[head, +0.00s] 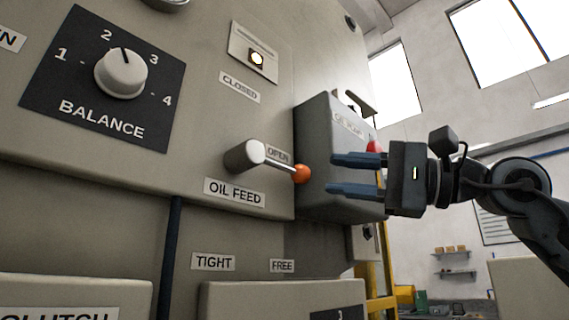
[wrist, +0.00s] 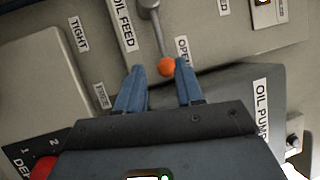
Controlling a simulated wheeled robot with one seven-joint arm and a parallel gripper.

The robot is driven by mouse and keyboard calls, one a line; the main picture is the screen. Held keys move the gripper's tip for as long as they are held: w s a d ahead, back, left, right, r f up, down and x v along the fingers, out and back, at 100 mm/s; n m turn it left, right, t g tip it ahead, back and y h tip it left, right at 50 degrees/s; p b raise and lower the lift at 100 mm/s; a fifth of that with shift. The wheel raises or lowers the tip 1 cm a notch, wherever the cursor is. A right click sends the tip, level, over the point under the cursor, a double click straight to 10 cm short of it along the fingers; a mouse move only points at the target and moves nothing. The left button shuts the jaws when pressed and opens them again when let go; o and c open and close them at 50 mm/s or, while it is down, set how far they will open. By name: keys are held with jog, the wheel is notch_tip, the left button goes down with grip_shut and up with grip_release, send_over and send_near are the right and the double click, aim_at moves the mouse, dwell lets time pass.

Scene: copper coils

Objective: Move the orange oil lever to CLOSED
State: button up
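The oil feed lever has a grey hub (head: 245,156), a thin metal rod and an orange ball knob (head: 302,174). In the head view the rod points right, toward the OPEN label (head: 279,154). The CLOSED label (head: 239,87) is above the hub. My gripper (head: 332,174) is open, to the right of the knob, with its blue fingers pointing left at it. In the wrist view the orange knob (wrist: 167,67) sits between the fingertips of my gripper (wrist: 156,72). Whether a finger touches it cannot be told.
A grey box labelled OIL PUMP (head: 335,150) juts from the panel behind my fingers, with a red button (head: 373,146). A BALANCE dial (head: 120,73) is at the upper left. An indicator light (head: 257,58) sits above CLOSED. Raised covers (head: 240,300) lie below.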

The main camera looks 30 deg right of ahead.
aim_at(290, 170)
jog(key=shift+n+h, duration=0.4)
jog(key=x, duration=0.2)
jog(key=p+x, duration=0.1)
jog(key=x, duration=0.1)
jog(key=r+p+x, duration=0.1)
jog(key=x, duration=0.2)
jog(key=shift+s, duration=0.15)
jog(key=shift+w+a+p, duration=0.3)
jog(key=shift+w+a, duration=0.1)
jog(key=shift+w, duration=0.15)
jog(key=shift+c, duration=0.3)
jog(key=shift+f, duration=0.1)
grip_shut()
